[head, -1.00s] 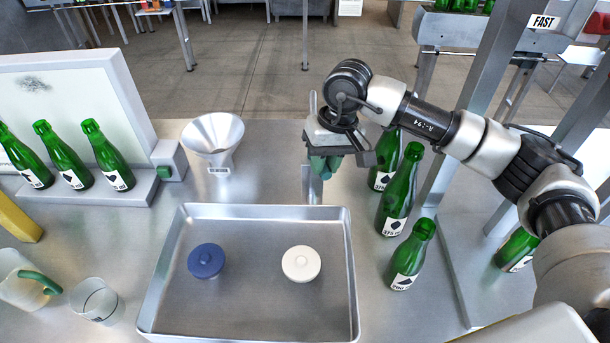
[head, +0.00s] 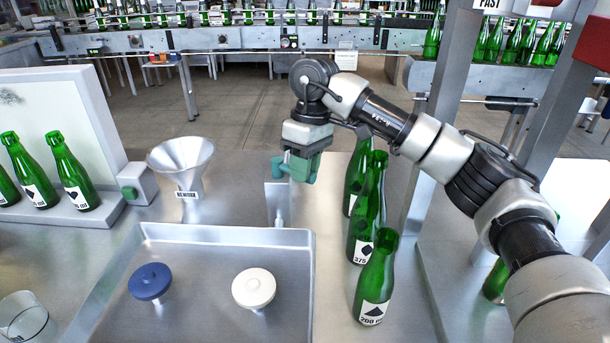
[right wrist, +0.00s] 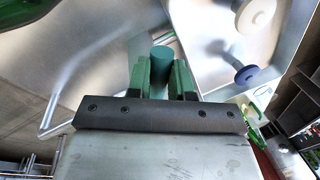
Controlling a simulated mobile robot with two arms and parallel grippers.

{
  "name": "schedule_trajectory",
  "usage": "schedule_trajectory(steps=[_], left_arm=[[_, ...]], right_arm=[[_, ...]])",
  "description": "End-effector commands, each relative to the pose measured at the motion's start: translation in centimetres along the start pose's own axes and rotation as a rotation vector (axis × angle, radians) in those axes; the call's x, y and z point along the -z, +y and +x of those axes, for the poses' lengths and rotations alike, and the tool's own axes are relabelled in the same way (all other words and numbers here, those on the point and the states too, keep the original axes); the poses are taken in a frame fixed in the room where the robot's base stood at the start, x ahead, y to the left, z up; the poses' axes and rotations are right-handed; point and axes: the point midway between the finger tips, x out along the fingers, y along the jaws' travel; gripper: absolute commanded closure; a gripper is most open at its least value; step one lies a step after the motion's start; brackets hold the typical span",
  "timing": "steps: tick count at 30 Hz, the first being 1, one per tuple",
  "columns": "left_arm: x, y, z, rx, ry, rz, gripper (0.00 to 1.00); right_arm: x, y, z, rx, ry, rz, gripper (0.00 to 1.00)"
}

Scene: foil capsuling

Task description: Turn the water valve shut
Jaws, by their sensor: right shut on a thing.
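The water valve appears as a thin silver standpipe (head: 279,207) at the back edge of the metal tray. My right gripper (head: 300,168) reaches the top of the pipe from above and behind, and is shut on the handle. In the right wrist view the gripper (right wrist: 163,78) has a finger on each side of it. Fingers and handle have similar greens, so the handle's exact angle is hard to read in the head view. My left gripper is not in view.
A metal tray (head: 215,236) holds a blue knob (head: 150,281) and a white knob (head: 254,288). Green bottles (head: 376,280) stand close to the right of the valve. A funnel (head: 181,158) stands left. A glass beaker (head: 22,316) is at the lower left.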

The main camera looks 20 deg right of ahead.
Motion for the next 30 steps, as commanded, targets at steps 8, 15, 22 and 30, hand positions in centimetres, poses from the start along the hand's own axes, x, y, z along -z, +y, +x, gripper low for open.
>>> schedule_trajectory(steps=[8,15,22,30], left_arm=[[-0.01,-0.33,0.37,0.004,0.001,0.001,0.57],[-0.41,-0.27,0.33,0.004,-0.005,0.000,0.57],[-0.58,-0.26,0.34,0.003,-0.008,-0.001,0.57],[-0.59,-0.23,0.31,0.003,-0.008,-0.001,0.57]], right_arm=[[-0.03,0.18,-0.18,-0.003,-0.007,-0.026,1.00],[-0.02,0.18,-0.21,-0.003,-0.006,-0.026,1.00],[-0.01,0.17,-0.17,-0.003,-0.006,-0.026,0.54],[0.00,0.14,-0.10,-0.002,-0.006,-0.026,0.53]])
